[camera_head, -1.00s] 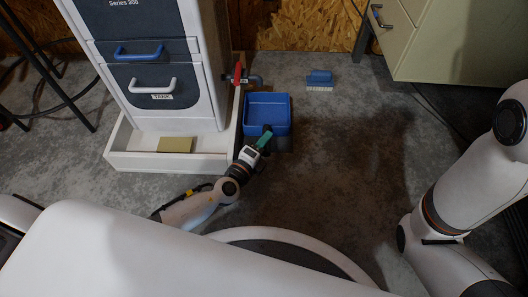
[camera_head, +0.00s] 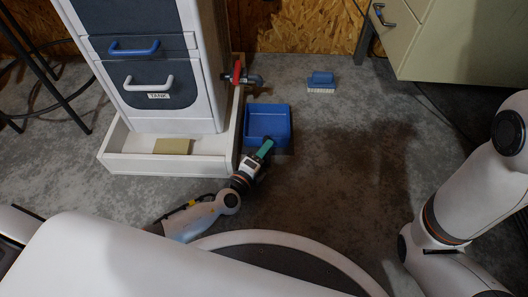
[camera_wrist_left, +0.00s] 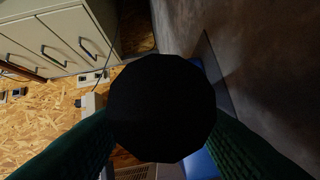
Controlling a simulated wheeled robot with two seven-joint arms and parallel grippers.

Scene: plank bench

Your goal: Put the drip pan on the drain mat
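The drip pan is a blue open square tray (camera_head: 268,108) on the floor, right of the white cabinet's base. My left gripper (camera_head: 265,148) reaches its near side, with green fingers. In the left wrist view, a round black knob (camera_wrist_left: 162,108) fills the space between the fingers, and a strip of blue pan shows below. The gripper looks closed on this knob, which hides most of that view. A narrow dark strip, likely the drain mat (camera_head: 282,151), shows at the pan's near right edge; the rest is hidden. My right gripper is out of view.
The white cabinet (camera_head: 160,60) stands in a pale tray-like base holding a yellow sponge (camera_head: 172,146). A red-handled valve (camera_head: 237,72) sticks out behind the pan. A blue brush (camera_head: 320,82) lies farther right. The floor to the right is clear.

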